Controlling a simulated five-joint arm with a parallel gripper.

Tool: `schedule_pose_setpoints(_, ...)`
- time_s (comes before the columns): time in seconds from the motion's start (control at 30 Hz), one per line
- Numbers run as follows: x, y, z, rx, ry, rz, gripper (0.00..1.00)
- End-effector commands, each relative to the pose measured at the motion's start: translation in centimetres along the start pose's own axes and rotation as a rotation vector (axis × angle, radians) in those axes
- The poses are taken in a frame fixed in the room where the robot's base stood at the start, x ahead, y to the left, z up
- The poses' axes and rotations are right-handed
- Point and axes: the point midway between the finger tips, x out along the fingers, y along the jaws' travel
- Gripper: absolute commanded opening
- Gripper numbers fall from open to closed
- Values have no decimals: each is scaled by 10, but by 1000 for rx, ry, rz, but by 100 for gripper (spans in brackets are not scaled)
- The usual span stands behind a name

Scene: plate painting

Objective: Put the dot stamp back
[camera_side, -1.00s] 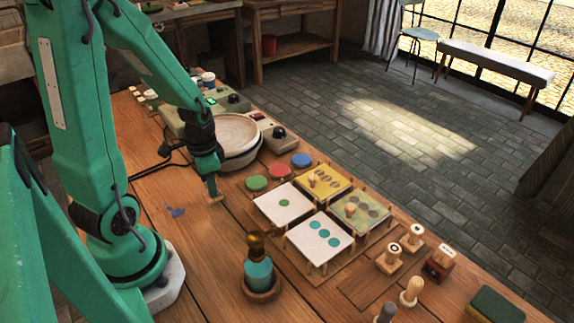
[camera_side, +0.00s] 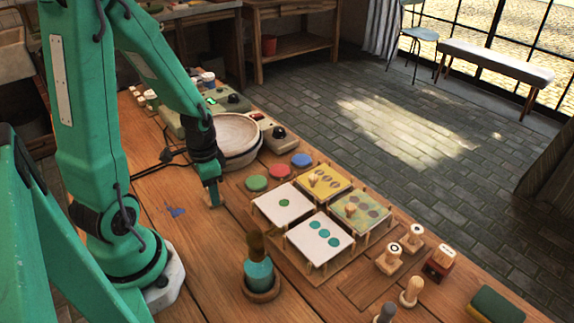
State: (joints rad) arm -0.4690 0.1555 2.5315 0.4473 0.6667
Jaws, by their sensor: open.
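My gripper (camera_side: 212,200) points down low over the wooden table, left of the stencil frames. Its jaws are small and dark here; I see nothing clearly held. Several wooden-handled stamps stand at the right: two with ring-marked tops, the near one (camera_side: 389,258) and the far one (camera_side: 412,238), and a round-knobbed one (camera_side: 411,291). Small knobbed pieces also stand on the yellow sheet (camera_side: 330,194) and the olive sheet (camera_side: 375,226). I cannot tell which piece is the dot stamp. The white sheets carry one green dot (camera_side: 284,203) and several teal dots.
Green, red and blue ink pads (camera_side: 279,172) lie behind the sheets. A pale round bowl (camera_side: 236,135) stands behind my gripper. A blue smear (camera_side: 176,212) marks the otherwise clear table at left.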

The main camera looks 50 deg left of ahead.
Motion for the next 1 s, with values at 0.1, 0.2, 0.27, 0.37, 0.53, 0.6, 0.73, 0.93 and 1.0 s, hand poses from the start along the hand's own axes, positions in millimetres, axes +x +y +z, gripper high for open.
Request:
schedule_pose_setpoints(0.1, 0, 0, 0, 0, 0, 0, 50)
schedule_pose_setpoints(0.2, -2, 0, 0, 0, 1, -1, 50)
schedule_pose_setpoints(0.27, -4, 0, 0, 0, 2, -2, 50)
schedule_pose_setpoints(0.37, -8, -1, -1, 0, 3, -2, 50)
schedule_pose_setpoints(0.53, -20, -1, -1, 0, 4, -3, 50)
schedule_pose_setpoints(0.6, -27, -1, -1, 0, 4, -3, 50)
schedule_pose_setpoints(0.73, -41, -1, -1, 0, 4, -3, 50)
schedule_pose_setpoints(0.93, -64, -1, -1, 0, 5, -4, 50)
schedule_pose_setpoints(1.0, -73, -1, 0, 0, 4, -3, 50)
